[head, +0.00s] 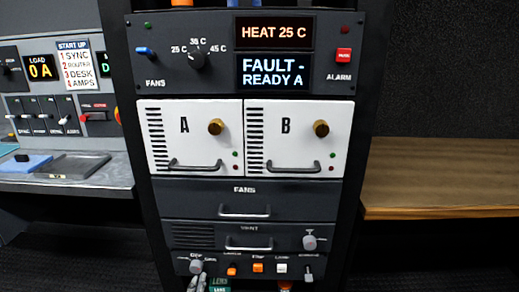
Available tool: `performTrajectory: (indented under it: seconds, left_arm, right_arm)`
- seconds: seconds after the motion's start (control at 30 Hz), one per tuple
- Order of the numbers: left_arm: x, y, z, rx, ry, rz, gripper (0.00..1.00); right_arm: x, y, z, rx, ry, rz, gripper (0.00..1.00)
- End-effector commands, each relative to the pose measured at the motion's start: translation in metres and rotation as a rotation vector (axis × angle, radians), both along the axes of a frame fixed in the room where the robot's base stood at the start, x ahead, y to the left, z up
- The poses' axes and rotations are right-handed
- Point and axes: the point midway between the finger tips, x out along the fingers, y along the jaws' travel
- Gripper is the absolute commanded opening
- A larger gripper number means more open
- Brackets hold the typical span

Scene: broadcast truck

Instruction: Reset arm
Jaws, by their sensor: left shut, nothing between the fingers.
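My right gripper is not in view.
The dark rack holds a control panel (300,60) reading HEAT 25 C and FAULT - READY A, a FANS drawer (300,197) and a VENT drawer (205,236). A desk (110,178) stands left, a wooden counter (440,180) right.

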Motion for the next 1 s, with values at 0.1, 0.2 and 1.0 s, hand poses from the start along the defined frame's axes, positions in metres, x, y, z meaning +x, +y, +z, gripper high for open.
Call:
performTrajectory:
  seconds: [0.1, 0.2, 1.0]
  left_arm:
    - [-0.005, 0.000, 0.000, -0.001, 0.000, 0.000, 0.00]
    - [-0.005, 0.000, 0.000, -0.001, 0.000, 0.000, 0.00]
    - [-0.173, -0.059, -0.080, 1.856, -0.048, -0.547, 0.00]
  right_arm:
    - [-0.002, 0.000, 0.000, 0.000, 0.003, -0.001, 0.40]
    - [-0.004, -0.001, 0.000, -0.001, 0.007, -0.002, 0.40]
    - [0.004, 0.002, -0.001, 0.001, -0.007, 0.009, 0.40]
